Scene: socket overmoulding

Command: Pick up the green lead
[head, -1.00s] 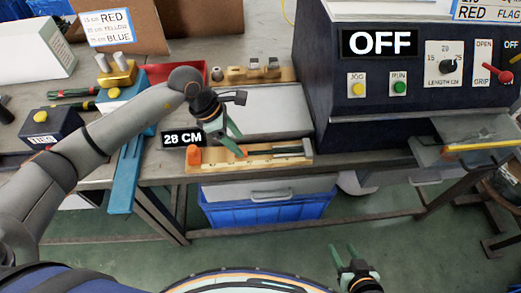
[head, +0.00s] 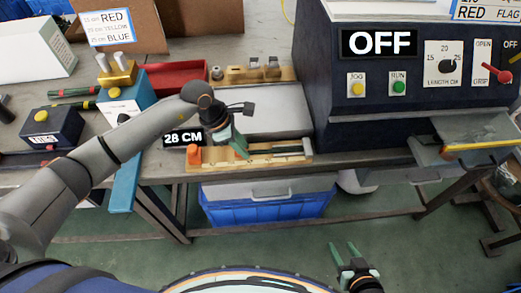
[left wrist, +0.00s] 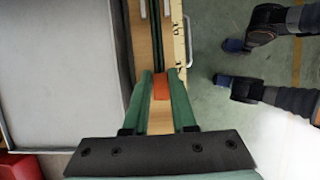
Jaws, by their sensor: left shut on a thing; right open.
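The wooden measuring board (head: 265,157) lies along the front edge of the bench, with an orange end block (head: 193,153) at its left end. My left gripper (head: 241,150) is down at the board. In the left wrist view the green lead (left wrist: 155,30) runs lengthwise along the board as a thin dark strip. My left gripper (left wrist: 160,72) also shows there, its green fingers shut on the lead; the fingers partly hide it. The orange block (left wrist: 160,87) shows between the fingers. My right gripper (head: 344,250) is open and empty over the floor.
A "28 CM" sign (head: 184,138) stands behind the board. A grey plate (head: 280,122) lies behind it, with a red tray (head: 172,78) further back. A machine marked OFF (head: 380,100) stands right. A blue crate (head: 265,208) is under the bench.

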